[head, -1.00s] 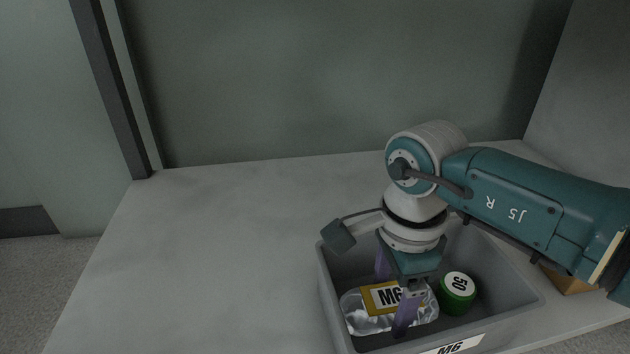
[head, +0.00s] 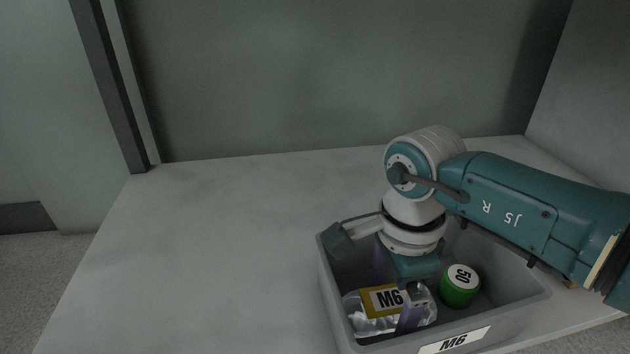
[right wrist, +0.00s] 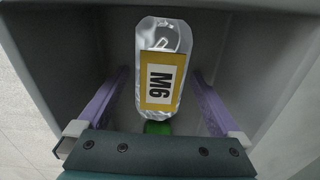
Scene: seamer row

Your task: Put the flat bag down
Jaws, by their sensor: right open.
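The flat bag (head: 382,309) is clear and shiny with a yellow label reading M6. It lies inside the grey bin (head: 534,296), at the bin's left part. In the right wrist view the bag (right wrist: 163,68) shows between the two purple fingers, with a gap on each side. My right gripper (head: 398,290) reaches down into the bin over the bag and is open. Its fingers show spread in the right wrist view (right wrist: 160,100). My left gripper is not in view.
A green round container (head: 459,287) marked 50 stands in the bin, right of the bag. The bin walls surround the gripper closely. The pale tabletop (head: 200,250) left of the bin is clear. A brown object is partly hidden behind my right arm.

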